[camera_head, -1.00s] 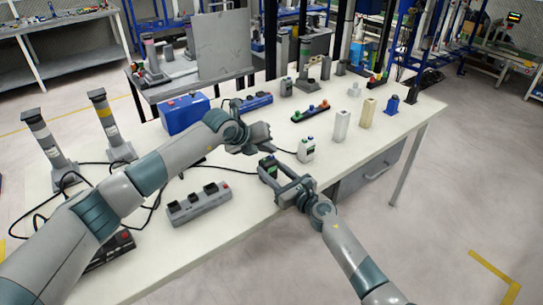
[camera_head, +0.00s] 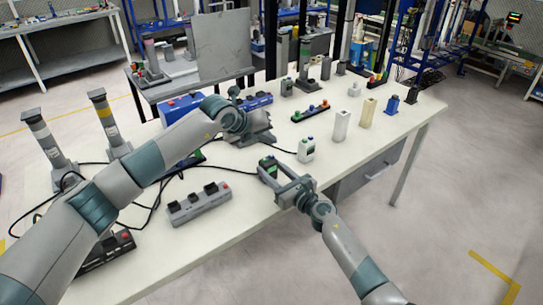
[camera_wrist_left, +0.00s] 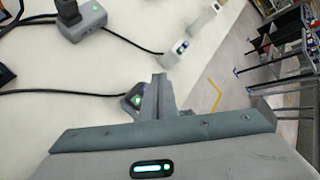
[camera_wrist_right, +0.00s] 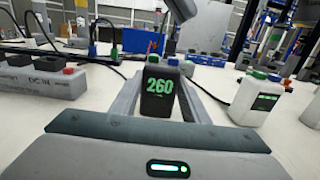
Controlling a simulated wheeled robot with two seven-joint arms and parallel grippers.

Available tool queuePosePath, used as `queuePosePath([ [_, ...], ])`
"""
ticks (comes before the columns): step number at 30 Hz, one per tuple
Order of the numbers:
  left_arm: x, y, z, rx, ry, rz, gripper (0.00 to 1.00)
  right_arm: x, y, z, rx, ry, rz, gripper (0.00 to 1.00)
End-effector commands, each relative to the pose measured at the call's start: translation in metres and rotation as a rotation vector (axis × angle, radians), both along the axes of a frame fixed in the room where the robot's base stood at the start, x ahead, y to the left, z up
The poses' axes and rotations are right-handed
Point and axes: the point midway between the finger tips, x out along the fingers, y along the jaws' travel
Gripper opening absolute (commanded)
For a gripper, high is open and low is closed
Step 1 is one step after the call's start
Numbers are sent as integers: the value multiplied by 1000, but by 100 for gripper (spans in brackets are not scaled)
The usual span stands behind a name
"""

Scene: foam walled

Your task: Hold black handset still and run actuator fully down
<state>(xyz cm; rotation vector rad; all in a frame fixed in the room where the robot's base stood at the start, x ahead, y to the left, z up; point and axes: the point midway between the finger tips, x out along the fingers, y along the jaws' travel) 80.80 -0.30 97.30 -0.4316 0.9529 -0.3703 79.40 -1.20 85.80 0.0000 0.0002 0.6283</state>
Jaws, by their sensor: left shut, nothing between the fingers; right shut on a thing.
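The black handset (camera_head: 268,166) stands near the table's front edge, upright between the fingers of my right gripper (camera_head: 282,185). In the right wrist view the handset (camera_wrist_right: 160,93) shows a green 260, with a green and a blue button on top. My left gripper (camera_head: 270,139) is shut and empty, behind and above the handset. Two grey actuator columns, one with a white band (camera_head: 45,138) and one with a yellow band (camera_head: 107,122), stand at the left; I cannot tell which belongs to the handset.
A white handset (camera_head: 306,149) stands just right of the black one. A grey socket strip (camera_head: 200,204) lies to the left, with black cables around it. The front right tabletop is clear.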

Motion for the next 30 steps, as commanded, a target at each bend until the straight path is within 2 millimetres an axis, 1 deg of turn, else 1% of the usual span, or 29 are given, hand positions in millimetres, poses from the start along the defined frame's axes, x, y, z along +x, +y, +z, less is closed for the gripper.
queuePosePath([
  [3,1,0,11,0,-2,0,0,0,0,0,0,0,0,16],
  [9,0,0,21,0,-1,1,0,0,0,0,0,0,0,16],
  [29,0,0,21,0,-1,1,0,0,0,0,0,0,0,16],
  [30,0,0,21,0,-1,1,0,0,0,0,0,0,0,46],
])
